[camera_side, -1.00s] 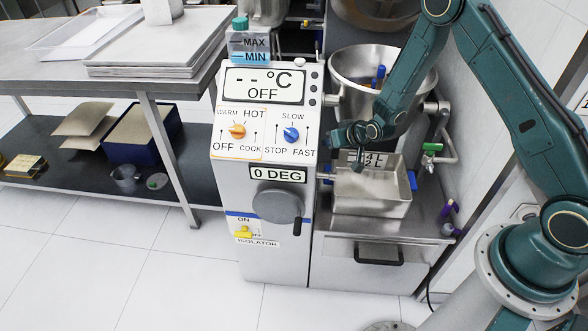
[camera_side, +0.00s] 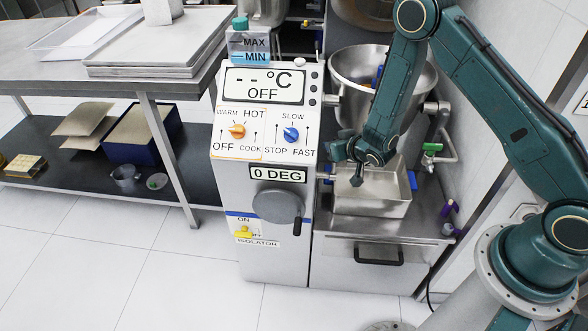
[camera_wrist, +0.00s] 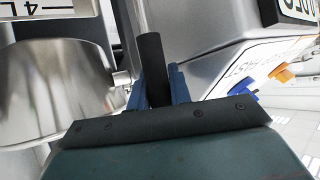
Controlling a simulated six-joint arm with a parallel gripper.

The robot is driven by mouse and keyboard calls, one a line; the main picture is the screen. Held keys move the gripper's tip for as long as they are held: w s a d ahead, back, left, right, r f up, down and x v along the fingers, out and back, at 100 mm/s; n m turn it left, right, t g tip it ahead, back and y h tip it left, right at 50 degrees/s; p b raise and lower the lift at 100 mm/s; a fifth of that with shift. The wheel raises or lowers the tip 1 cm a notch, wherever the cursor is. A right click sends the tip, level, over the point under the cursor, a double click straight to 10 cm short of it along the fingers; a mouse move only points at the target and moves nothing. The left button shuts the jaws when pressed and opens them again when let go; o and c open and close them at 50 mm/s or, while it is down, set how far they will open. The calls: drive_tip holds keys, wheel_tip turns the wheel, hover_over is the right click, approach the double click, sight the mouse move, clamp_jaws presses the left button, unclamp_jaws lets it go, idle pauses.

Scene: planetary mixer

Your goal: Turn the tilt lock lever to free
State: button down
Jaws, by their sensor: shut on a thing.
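In the wrist view, a black cylindrical grip (camera_wrist: 150,50), apparently the tilt lock lever's handle, stands between the blue fingers of my gripper (camera_wrist: 158,82). The fingers are shut on it. In the side view, my gripper (camera_side: 335,151) reaches left against the right side of the white control housing (camera_side: 230,182), just above the steel pan. The lever itself is hidden there behind my gripper, so its angle and any lock or free marking cannot be read. The housing display (camera_side: 278,174) reads 0 DEG.
The steel bowl (camera_side: 345,62) sits above and behind my gripper; the steel pan (camera_side: 372,205) is just below. A grey handwheel (camera_side: 275,205) and orange (camera_side: 237,131) and blue (camera_side: 291,134) knobs are on the housing front. A table (camera_side: 60,72) stands left. The floor in front is clear.

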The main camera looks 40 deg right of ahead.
drive_tip(key=shift+r, duration=0.1)
drive_tip(key=c, duration=1.6)
unclamp_jaws()
drive_tip(key=shift+o, duration=0.2)
drive_tip(key=v, duration=1.1)
drive_tip(key=shift+s+r, duration=0.15)
drive_tip(key=shift+s, duration=0.2)
